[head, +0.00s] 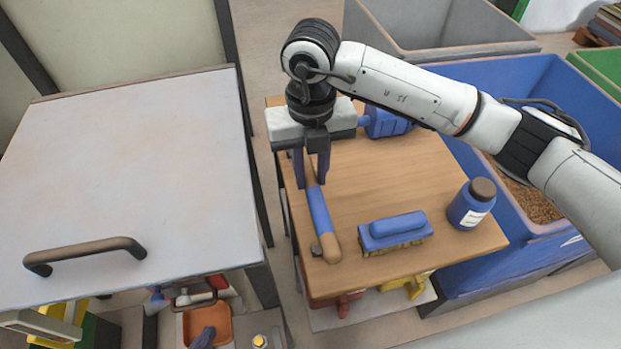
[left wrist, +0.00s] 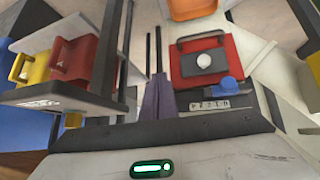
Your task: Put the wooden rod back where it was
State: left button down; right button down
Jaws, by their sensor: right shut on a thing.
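The wooden rod (head: 320,214), with a long blue middle and a bare tan lower end, lies slanted at the left side of the wooden tabletop (head: 385,185). A small dark piece shows beside its lower end. My right gripper (head: 312,183) points down over the far end of the rod, its two blue fingers on either side of it, shut on it. I cannot tell whether the rod is touching the tabletop along its length. My left gripper (left wrist: 158,98) shows in the left wrist view with its dark purple fingers together and nothing visible between them.
A blue brush (head: 394,232) and a blue bottle (head: 471,204) stand on the tabletop; a blue object (head: 387,122) sits at the back. A white cabinet top (head: 130,170) with a handle is to the left. A blue bin (head: 520,90) with grain is to the right.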

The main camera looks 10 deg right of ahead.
aim_at(311, 178)
notch_tip(311, 178, down, 2)
jog(key=shift+f, duration=0.45)
jog(key=shift+f+b, duration=0.5)
jog(key=shift+f, duration=0.1)
jog(key=c, duration=1.5)
grip_release()
jog(key=shift+c, duration=0.2)
pick_arm(q)
jog(key=shift+w+f, duration=0.2)
jog(key=shift+w, duration=0.1)
